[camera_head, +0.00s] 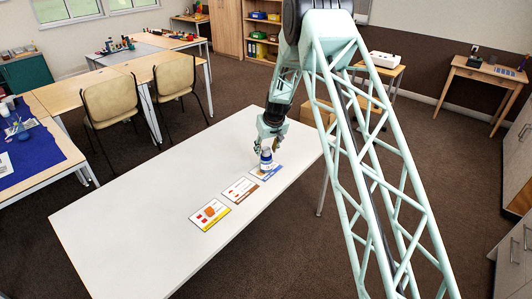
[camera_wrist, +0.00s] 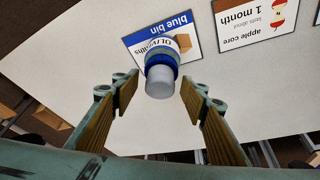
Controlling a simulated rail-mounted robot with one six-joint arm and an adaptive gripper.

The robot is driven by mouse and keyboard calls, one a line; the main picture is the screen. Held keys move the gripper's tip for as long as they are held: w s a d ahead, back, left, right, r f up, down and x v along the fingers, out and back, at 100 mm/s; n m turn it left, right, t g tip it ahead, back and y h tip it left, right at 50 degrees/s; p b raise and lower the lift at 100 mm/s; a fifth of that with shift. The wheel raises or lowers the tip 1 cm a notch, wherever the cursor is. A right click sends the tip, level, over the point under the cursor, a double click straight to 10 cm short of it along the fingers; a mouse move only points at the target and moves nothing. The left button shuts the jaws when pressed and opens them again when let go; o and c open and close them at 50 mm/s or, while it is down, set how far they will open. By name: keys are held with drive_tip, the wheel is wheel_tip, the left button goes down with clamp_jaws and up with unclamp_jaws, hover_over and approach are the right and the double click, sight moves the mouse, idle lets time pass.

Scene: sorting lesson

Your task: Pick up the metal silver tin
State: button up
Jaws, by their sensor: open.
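A small upright container (camera_head: 266,160) with white and blue bands stands at the blue-edged card on the white table. In the wrist view this container (camera_wrist: 161,78) shows a grey-white round end and a blue band. My gripper (camera_head: 268,142) is just above it, pointing down. In the wrist view my gripper's fingers (camera_wrist: 159,92) are spread, one on each side of the container, with gaps on both sides. The gripper is open and holds nothing.
The blue-edged card (camera_wrist: 135,41) reads "blue bin". An apple core card (camera_wrist: 254,20) lies beside it, and a yellow-edged card (camera_head: 210,214) lies farther along the white table (camera_head: 130,220). The table's left part is bare. Chairs (camera_head: 113,101) stand behind.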

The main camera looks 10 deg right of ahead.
sight(266, 149)
drive_tip(key=shift+c, duration=0.3)
drive_tip(key=c, duration=0.8)
drive_tip(key=shift+c, duration=0.2)
drive_tip(key=shift+r+p, duration=0.3)
drive_tip(key=shift+r, duration=4.7)
